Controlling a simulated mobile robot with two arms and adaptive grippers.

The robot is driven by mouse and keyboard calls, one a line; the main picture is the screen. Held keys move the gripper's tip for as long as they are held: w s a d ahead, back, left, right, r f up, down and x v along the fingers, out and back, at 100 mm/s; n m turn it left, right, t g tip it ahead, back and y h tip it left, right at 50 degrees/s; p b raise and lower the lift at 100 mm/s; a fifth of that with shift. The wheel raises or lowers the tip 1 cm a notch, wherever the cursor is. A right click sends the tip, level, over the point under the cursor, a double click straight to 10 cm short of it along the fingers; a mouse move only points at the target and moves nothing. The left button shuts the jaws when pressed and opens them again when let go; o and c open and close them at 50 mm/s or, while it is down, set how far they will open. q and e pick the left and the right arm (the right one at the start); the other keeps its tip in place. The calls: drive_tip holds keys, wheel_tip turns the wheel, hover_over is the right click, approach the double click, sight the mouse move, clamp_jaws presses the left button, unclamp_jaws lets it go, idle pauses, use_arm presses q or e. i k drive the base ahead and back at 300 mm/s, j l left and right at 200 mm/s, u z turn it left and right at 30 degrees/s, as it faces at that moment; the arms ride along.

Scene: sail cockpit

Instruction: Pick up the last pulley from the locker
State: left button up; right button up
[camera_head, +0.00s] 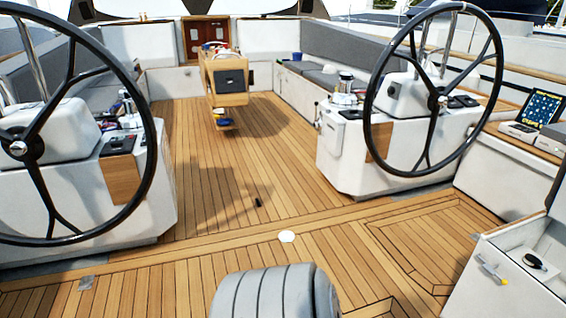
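A white locker (515,292) stands open at the lower right edge, partly cut off by the frame. A small dark object with a pale spot (535,262), which looks like the pulley, lies inside it near the far side. A yellow-tipped latch or handle (492,268) sticks out on the locker's left outer side. The rest of the locker's inside is outside the picture. Neither of my grippers shows in the head view.
Two large black steering wheels on white pedestals stand at the left (88,232) and right (372,150). A central table (228,80) stands farther back. A chart screen (540,107) is at right.

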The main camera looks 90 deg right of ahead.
sight(529, 260)
drive_tip(key=z, duration=1.65)
